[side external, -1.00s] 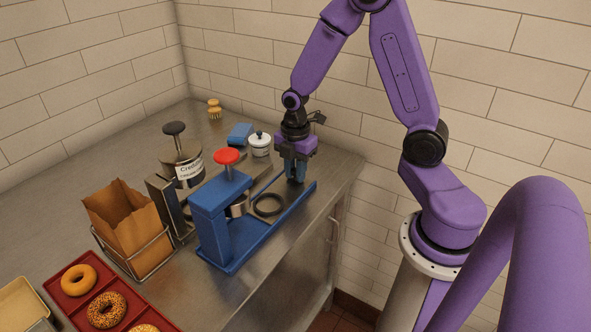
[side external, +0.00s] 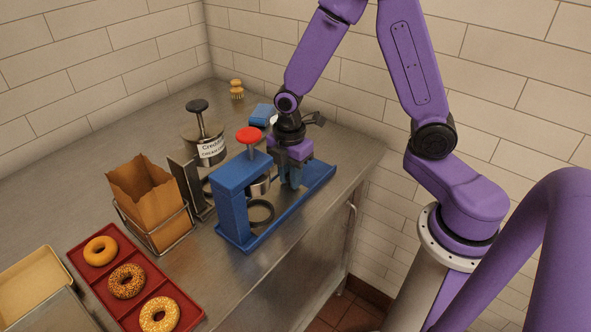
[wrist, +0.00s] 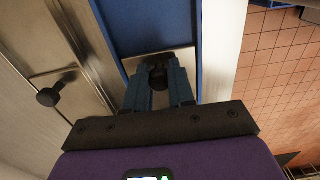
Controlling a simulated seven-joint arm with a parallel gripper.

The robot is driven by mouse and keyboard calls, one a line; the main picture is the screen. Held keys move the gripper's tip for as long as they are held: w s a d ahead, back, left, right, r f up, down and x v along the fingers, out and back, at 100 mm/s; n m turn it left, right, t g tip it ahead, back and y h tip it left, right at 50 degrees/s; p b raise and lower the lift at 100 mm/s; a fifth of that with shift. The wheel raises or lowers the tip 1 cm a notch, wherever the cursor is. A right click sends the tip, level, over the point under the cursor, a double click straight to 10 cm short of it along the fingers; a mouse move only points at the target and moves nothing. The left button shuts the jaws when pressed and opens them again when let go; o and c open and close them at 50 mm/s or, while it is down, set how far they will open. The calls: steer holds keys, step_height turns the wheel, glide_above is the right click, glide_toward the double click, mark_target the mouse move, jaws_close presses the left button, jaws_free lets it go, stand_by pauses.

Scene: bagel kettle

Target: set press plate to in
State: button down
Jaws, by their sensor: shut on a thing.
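The blue press (side external: 232,205) stands on the counter, with a red knob (side external: 249,135) on top and a blue base track (side external: 318,184) running back right. A dark ring (side external: 261,212) lies low at the upright's opening. My gripper (side external: 291,182) points down over the track, just behind the upright. In the wrist view, my gripper (wrist: 159,88) is shut on a black knob (wrist: 158,74) on the metallic press plate (wrist: 182,56), which lies in the blue channel. The fingers hide part of the plate. The plate's front part is hidden by the upright in the side view.
A red tray (side external: 105,280) with bagels lies at front left. The counter's right edge is close to the track.

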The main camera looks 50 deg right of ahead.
steer(key=shift+a, duration=0.35)
steer(key=c, duration=1)
jaws_free()
steer(key=shift+d, duration=0.1)
steer(key=shift+r, duration=0.2)
step_height(320, 180, up, 17)
steer(key=shift+r, duration=0.1)
steer(key=s+f+m, duration=0.1)
steer(key=s+f, duration=0.1)
steer(key=s, duration=0.5)
steer(key=s+f+m, duration=0.1)
steer(key=s+m, duration=0.1)
steer(key=s, duration=0.5)
steer(key=s+f+m, duration=0.2)
steer(key=s, duration=0.5)
steer(key=shift+s+f, duration=0.1)
steer(key=shift+f, duration=0.2)
